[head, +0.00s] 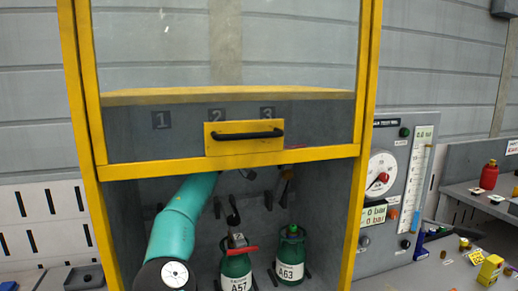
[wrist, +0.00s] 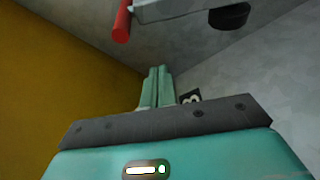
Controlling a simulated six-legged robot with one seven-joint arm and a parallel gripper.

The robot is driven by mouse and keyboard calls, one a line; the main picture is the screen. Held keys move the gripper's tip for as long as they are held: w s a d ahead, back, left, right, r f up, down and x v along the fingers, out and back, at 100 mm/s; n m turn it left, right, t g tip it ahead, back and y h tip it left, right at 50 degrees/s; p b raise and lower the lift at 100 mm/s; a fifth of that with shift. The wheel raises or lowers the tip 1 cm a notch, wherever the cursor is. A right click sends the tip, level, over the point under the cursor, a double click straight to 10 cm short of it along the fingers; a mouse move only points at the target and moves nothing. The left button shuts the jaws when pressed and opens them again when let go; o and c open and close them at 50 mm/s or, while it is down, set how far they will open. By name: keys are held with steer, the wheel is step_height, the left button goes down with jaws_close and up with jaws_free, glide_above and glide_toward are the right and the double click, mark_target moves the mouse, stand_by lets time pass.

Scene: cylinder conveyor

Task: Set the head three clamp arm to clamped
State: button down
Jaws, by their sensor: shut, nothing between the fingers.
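In the wrist view, my gripper (wrist: 158,72) has its two teal fingers together with nothing between them. A small dark plate marked 3 (wrist: 190,96) shows just right of the fingers. A grey bar (wrist: 175,9) with a red grip (wrist: 122,20) at its left end crosses the top of the view, apart from the fingertips; it may be the head three clamp arm, and I cannot tell its setting. In the head view, my teal arm reaches up into the yellow-framed cabinet (head: 366,75), and the front panel hides the gripper. The number 3 (head: 267,113) is at the panel's right.
Green cylinders A57 (head: 238,268) and A63 (head: 290,258) stand inside the cabinet. A red lever (head: 243,251) lies across A57's top. The black drawer-like handle (head: 248,135) is on the front. A gauge panel (head: 398,150) stands to the right. In the wrist view, a yellow wall (wrist: 50,75) is at left.

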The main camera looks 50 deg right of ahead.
steer(key=shift+s+d+f, duration=0.2)
steer(key=shift+s+d, duration=0.05)
steer(key=shift+s, duration=0.4)
steer(key=shift+s+d+f, duration=0.25)
steer(key=shift+s, duration=0.45)
steer(key=shift+s+d+f, duration=0.2)
steer(key=shift+s+d, duration=0.05)
steer(key=shift+s, duration=0.4)
steer(key=shift+f, duration=0.15)
